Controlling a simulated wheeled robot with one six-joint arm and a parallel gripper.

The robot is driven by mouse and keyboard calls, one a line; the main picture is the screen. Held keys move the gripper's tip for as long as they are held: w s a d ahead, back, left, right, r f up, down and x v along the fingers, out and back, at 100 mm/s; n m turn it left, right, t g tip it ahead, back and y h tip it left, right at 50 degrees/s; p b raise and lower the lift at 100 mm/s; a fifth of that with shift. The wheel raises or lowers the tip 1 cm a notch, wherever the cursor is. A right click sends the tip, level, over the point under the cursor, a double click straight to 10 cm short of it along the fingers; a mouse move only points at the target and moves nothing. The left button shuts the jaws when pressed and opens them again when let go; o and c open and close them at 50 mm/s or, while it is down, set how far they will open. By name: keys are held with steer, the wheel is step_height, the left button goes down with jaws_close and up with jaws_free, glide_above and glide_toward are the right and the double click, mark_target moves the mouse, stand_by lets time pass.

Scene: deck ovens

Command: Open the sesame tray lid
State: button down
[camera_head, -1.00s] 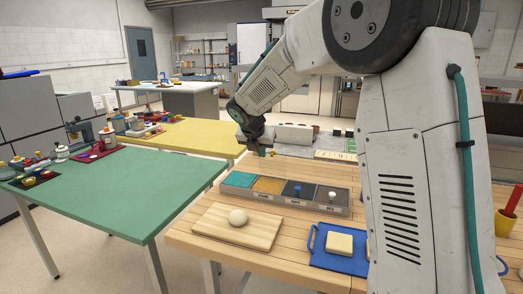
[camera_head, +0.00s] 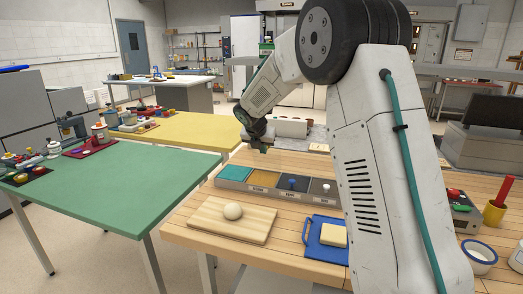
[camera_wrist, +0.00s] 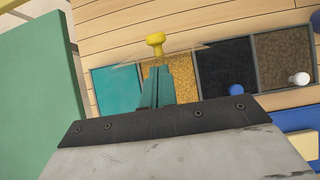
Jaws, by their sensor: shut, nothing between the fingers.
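The topping tray (camera_head: 277,187) lies on the wooden table, with teal, golden, dark and grey-brown compartments in a row. The golden sesame (camera_head: 262,180) shows in the second compartment, also in the wrist view (camera_wrist: 195,93). In the wrist view a yellow knob (camera_wrist: 155,40) stands past the sesame's far edge, just beyond my fingertips. Faint clear edges beside it look like a tilted transparent lid (camera_wrist: 207,47); its exact angle is unclear. My gripper (camera_wrist: 160,70) is shut and empty, above the tray. It hangs over the tray's back in the head view (camera_head: 262,150).
A blue knob (camera_head: 291,182) and a white knob (camera_head: 326,187) stand on the neighbouring compartments. A board (camera_head: 232,228) with a dough ball (camera_head: 232,211) and a blue board (camera_head: 312,246) lie in front. A green table (camera_head: 110,190) stands left.

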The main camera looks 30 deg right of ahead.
steer(key=shift+r, duration=0.1)
steer(key=shift+w+d+r, duration=0.1)
steer(key=shift+w+d, duration=0.15)
steer(key=shift+d+g+y, duration=0.1)
steer(key=shift+g+y, duration=0.2)
steer(key=shift+w+d+r+g+y, duration=0.25)
steer(key=shift+w+d+g+y, duration=0.1)
steer(key=shift+w+d, duration=0.1)
steer(key=shift+w+d+r+g+y, duration=0.2)
steer(key=shift+w+d+g+y, duration=0.15)
steer(key=shift+w+d, duration=0.1)
steer(key=shift+w+d+r, duration=0.1)
steer(key=shift+w+d, duration=0.1)
steer(key=shift+w, duration=0.05)
steer(key=shift+w+d+r, duration=0.15)
steer(key=shift+w+d, duration=0.9)
